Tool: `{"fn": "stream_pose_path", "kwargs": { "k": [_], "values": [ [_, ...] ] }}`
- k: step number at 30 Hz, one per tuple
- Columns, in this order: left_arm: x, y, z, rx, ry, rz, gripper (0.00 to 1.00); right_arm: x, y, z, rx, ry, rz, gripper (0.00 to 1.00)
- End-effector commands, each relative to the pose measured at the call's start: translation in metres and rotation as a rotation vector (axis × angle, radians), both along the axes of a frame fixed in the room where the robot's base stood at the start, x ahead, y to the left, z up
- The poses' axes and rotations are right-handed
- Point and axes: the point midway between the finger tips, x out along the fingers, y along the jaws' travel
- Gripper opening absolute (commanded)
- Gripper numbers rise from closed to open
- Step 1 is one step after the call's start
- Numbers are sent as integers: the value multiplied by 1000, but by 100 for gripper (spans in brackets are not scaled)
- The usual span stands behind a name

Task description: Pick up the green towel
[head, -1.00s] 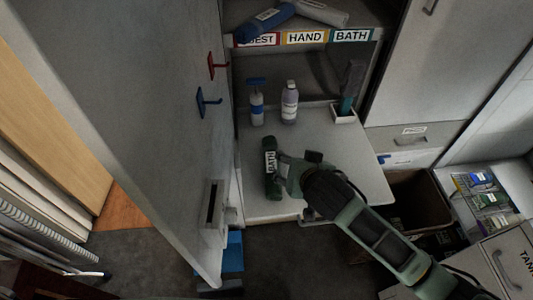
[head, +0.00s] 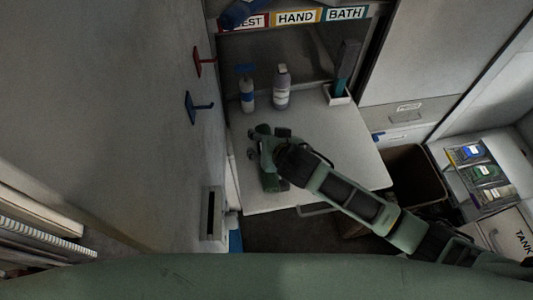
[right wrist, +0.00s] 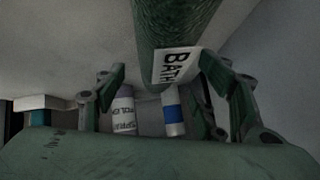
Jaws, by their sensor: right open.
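The green towel is a rolled, dark green bundle with a white BATH label. In the head view its lower end (head: 271,183) shows on the white counter, and the rest is hidden by my right gripper (head: 256,146). In the right wrist view the towel (right wrist: 172,22) fills the top middle, its label (right wrist: 175,66) facing the camera. My right gripper (right wrist: 163,72) is open, one finger on each side of the towel's near end. I cannot tell whether the right-hand finger touches it. My left gripper is not in view.
A blue-and-white pump bottle (head: 247,95) and a white-capped bottle (head: 282,90) stand behind the towel on the counter (head: 335,150). A white holder (head: 337,95) is at the back right. A wall with red and blue hooks (head: 197,107) borders the left. An open bin (head: 412,172) stands right.

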Motion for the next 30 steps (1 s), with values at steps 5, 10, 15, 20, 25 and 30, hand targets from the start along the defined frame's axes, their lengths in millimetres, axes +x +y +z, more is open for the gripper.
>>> {"fn": "stream_pose_path", "kwargs": {
  "k": [5, 10, 15, 20, 25, 30],
  "values": [
    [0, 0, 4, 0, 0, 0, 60, 12, 5, -11, 0, 0, 0, 64],
    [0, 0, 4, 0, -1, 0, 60, 14, 6, -14, 2, -1, 1, 64],
    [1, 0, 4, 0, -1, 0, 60, 14, 6, -14, 1, -1, 0, 63],
    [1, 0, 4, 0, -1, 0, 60, 14, 6, -14, 1, 0, 1, 49],
    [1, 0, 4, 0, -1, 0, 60, 14, 6, -14, 1, 0, 1, 34],
    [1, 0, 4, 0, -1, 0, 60, 14, 6, -14, 1, 0, 1, 19]
  ]
}}
